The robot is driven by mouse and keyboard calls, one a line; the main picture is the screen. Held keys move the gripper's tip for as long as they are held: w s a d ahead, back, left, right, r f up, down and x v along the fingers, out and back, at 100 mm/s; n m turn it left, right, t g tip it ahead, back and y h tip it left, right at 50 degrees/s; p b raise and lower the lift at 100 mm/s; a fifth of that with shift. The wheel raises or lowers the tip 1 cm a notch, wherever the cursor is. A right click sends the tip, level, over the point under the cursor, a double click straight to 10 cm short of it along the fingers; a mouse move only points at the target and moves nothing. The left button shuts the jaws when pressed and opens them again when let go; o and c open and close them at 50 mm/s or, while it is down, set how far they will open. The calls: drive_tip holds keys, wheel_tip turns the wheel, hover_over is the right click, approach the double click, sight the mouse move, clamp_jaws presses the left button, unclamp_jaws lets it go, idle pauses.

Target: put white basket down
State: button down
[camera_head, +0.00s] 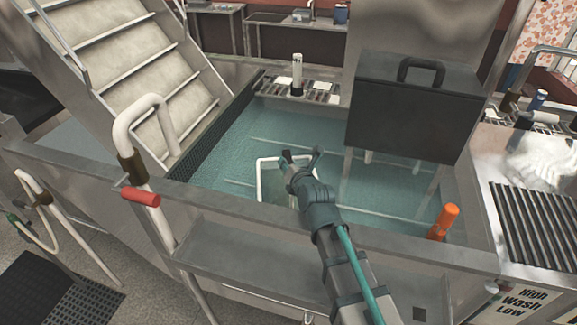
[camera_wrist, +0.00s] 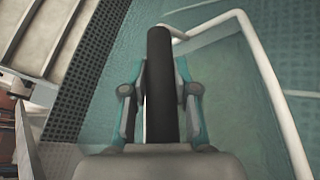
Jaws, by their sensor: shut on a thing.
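My gripper (camera_head: 300,160) is over the water-filled tank, below the middle of the head view. In the wrist view its two fingers (camera_wrist: 160,98) are shut on the dark upright handle (camera_wrist: 159,60) of the white basket. The basket's white rim (camera_wrist: 262,62) curves across the right of the wrist view. In the head view the white basket (camera_head: 260,182) shows as a pale frame just left of my gripper, partly hidden by my gripper and arm. I cannot tell how deep it sits relative to the water (camera_head: 225,150).
The tank's front metal wall (camera_head: 240,212) lies below my arm. A dark box with a handle (camera_head: 410,115) stands at the tank's right. A perforated black strip (camera_head: 215,130) lines its left side. An orange cylinder (camera_head: 443,221) is at the right front edge. Stairs (camera_head: 130,65) rise behind left.

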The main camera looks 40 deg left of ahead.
drive_tip(key=shift+f+b, duration=0.3)
drive_tip(key=shift+b, duration=0.35)
drive_tip(key=c, duration=0.9)
unclamp_jaws()
drive_tip(key=shift+r+p, duration=0.2)
drive_tip(key=shift+p, duration=0.1)
drive_tip(key=shift+r+p, duration=0.65)
drive_tip(key=shift+p, duration=0.55)
drive_tip(key=b+v, duration=0.2)
drive_tip(key=v, duration=0.5)
drive_tip(key=shift+s+d+f+b, duration=0.15)
drive_tip(key=shift+d+b, duration=0.05)
drive_tip(key=shift+b, duration=0.15)
